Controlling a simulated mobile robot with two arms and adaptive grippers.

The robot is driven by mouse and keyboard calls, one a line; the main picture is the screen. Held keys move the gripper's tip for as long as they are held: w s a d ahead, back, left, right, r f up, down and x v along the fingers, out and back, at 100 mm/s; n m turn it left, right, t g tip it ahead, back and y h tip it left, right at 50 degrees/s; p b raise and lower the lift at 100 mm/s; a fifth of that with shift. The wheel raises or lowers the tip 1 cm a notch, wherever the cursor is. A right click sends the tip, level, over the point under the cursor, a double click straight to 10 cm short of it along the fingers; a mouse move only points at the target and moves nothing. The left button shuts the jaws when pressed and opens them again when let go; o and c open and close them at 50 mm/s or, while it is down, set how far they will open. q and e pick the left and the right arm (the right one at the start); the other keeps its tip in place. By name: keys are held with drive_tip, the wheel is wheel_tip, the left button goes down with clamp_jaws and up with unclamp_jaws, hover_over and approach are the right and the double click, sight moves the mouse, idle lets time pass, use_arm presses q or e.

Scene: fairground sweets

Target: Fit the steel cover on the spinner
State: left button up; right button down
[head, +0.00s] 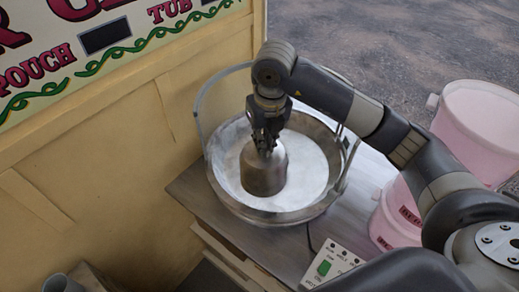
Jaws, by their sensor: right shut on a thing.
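The steel cover (264,176) is a grey, round-topped cylinder in the middle of the wide metal bowl (218,187). My right gripper (265,143) points down from above and is shut on the top of the cover. The cover looks upright. The spinner itself is not visible; the cover hides the bowl's centre. I cannot tell whether the cover rests down on the spinner or hangs a little above it. My left gripper is not in view.
The bowl has a pale floor and a raised hoop (199,108) around it, on a grey counter (185,188). A control panel (331,266) with a green switch is in front. Pink tubs (478,125) stand at right. A cream wall (110,165) closes the left side.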

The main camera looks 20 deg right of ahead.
drive_tip(key=w+d, duration=0.3)
drive_tip(key=shift+w+f, duration=0.25)
drive_tip(key=shift+w, duration=0.1)
drive_tip(key=w+d+f, duration=0.1)
drive_tip(key=w+d, duration=0.7)
drive_tip(key=w, duration=0.2)
wheel_tip(320, 180, down, 11)
drive_tip(key=b, duration=0.3)
drive_tip(key=shift+s+r+b, duration=0.1)
drive_tip(key=shift+r+b, duration=0.05)
drive_tip(key=shift+b, duration=0.2)
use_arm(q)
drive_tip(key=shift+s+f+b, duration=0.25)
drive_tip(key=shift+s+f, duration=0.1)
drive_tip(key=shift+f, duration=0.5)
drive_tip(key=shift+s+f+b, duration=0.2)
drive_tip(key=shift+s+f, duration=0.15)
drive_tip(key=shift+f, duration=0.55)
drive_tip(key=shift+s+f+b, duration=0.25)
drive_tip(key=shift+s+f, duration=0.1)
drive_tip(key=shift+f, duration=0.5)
use_arm(e)
drive_tip(key=shift+f, duration=1)
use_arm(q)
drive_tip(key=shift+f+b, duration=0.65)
use_arm(e)
drive_tip(key=shift+f, duration=0.4)
